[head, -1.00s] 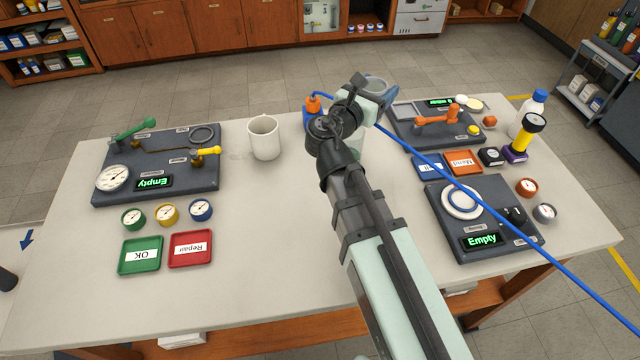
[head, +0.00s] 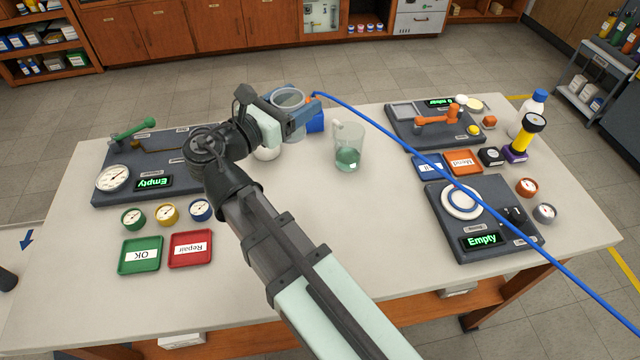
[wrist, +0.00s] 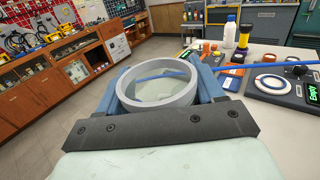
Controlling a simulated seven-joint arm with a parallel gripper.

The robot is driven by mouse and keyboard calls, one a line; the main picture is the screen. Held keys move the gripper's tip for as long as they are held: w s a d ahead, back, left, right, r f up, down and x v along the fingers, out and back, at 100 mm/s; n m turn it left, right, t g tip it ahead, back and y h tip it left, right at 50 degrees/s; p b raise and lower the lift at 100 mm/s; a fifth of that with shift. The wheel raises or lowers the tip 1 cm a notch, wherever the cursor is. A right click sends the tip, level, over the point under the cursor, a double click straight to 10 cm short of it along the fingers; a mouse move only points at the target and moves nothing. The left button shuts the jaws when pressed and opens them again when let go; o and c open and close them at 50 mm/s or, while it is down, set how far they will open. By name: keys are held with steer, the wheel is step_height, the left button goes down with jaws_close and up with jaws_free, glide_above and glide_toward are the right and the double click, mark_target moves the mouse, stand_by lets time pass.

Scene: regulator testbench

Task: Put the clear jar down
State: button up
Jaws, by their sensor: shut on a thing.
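The clear jar (head: 287,97) is held up by my gripper (head: 298,110) above the back of the table, left of the middle. In the wrist view, the jar's thick pale rim (wrist: 158,68) faces the camera, with the blue jaws on either side of it. Through the jar I see a pale surface and a stretch of blue. My gripper is shut on the jar.
A clear jug with green liquid (head: 348,150) stands right of my gripper. A blue hose (head: 440,175) crosses the table's right half. The front middle of the table (head: 390,235) is bare.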

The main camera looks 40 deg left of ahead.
step_height(320, 180, down, 18)
steer(key=shift+r, duration=0.1)
stand_by(1.0)
steer(key=o, duration=1.1)
steer(key=s, duration=0.4)
steer(key=s+a, duration=0.1)
steer(key=s, duration=0.3)
steer(key=s+a, duration=0.1)
steer(key=s, duration=0.3)
